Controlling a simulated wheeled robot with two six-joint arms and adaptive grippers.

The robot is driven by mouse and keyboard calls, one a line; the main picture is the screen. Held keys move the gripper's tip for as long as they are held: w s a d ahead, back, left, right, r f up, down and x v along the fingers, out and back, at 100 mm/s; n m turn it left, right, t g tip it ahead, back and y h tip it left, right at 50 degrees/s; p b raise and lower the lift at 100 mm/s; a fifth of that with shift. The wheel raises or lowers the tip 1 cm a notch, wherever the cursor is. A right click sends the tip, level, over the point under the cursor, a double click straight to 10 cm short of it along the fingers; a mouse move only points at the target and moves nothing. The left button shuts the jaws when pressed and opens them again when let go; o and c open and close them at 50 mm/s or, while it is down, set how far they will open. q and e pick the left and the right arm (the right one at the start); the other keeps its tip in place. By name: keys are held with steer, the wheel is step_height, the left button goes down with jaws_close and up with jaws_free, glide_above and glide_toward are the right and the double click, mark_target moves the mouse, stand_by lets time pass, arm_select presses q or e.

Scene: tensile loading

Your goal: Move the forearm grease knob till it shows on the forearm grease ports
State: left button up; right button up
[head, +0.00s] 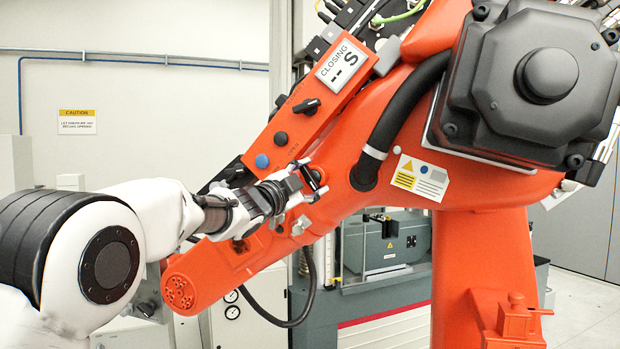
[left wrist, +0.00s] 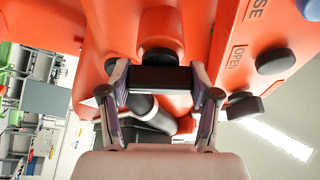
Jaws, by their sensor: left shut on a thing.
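The orange robot forearm (head: 222,258) slopes down to the left in the head view. My left gripper (head: 308,184) is at its side. In the left wrist view, my left gripper (left wrist: 161,88) has its two fingers on the ends of a black bar-shaped knob (left wrist: 160,77). The knob sits on a round dark base against the orange surface and lies roughly level across that view. I take it for the forearm grease knob. In the head view my fingers mostly hide it. I cannot make out any port marking around it. My right gripper is not in view.
A sloping orange panel carries a display (head: 341,68) reading "CLOSING -- S", a black knob (head: 306,106), black buttons and a blue button (head: 262,161). A thick black hose (head: 400,108) runs nearby. A grey machine (head: 385,243) stands behind.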

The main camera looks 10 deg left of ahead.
arm_select(q)
steer(key=shift+f, duration=0.1)
steer(key=o, duration=1.2)
steer(key=shift+c, duration=0.2)
steer(key=shift+a, duration=0.1)
